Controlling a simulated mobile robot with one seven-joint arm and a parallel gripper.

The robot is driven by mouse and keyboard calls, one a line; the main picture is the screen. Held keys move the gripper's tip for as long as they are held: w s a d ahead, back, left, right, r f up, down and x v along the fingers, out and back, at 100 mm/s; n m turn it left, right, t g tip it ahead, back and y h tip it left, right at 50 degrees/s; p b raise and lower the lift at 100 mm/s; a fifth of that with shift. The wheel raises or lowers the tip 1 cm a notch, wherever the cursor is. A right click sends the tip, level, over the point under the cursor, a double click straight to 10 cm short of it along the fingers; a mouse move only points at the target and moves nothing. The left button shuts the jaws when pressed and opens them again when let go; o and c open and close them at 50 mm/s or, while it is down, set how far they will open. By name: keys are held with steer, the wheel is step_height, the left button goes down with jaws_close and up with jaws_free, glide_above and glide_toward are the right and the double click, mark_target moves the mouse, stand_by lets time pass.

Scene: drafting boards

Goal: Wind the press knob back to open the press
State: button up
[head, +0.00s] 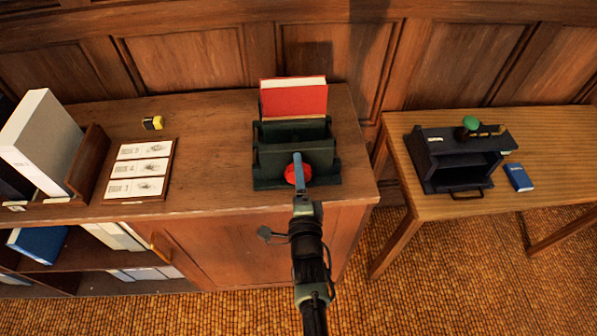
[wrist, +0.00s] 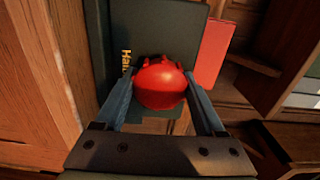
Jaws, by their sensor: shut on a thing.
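The dark green press (head: 269,184) stands on the wooden cabinet top, with a red-covered book (head: 293,99) upright at its back. Its round red knob (head: 289,174) is on the near face; the knob also fills the middle of the wrist view (wrist: 160,88). My gripper (head: 297,165) has its blue fingers on either side of the knob and is shut on it. In the wrist view the dark green surface (wrist: 112,28) behind the knob carries partly hidden yellow lettering. How far the press's plates are apart is hard to tell.
Three illustrated cards lie on a brown board (head: 170,160) to the left, with a yellow and black item (head: 153,123) behind it. A bookend (head: 88,160) holds a pale binder. On the right table (head: 430,210) are a dark box (head: 450,165) with a green knob and a blue book (head: 518,177).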

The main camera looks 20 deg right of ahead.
steer(key=n+b, duration=0.1)
steer(key=n, duration=0.3)
steer(key=shift+f, duration=0.15)
steer(key=n+b, duration=0.2)
steer(key=n, duration=0.2)
steer(key=shift+n, duration=0.3)
steer(key=n+b, duration=0.2)
steer(key=n, duration=0.3)
steer(key=n+b, duration=0.1)
steer(key=n, duration=0.2)
steer(key=shift+n, duration=0.3)
steer(key=n, duration=0.4)
steer(key=n+b, duration=0.1)
steer(key=n, duration=0.3)
steer(key=shift+n, duration=0.3)
steer(key=n, duration=0.4)
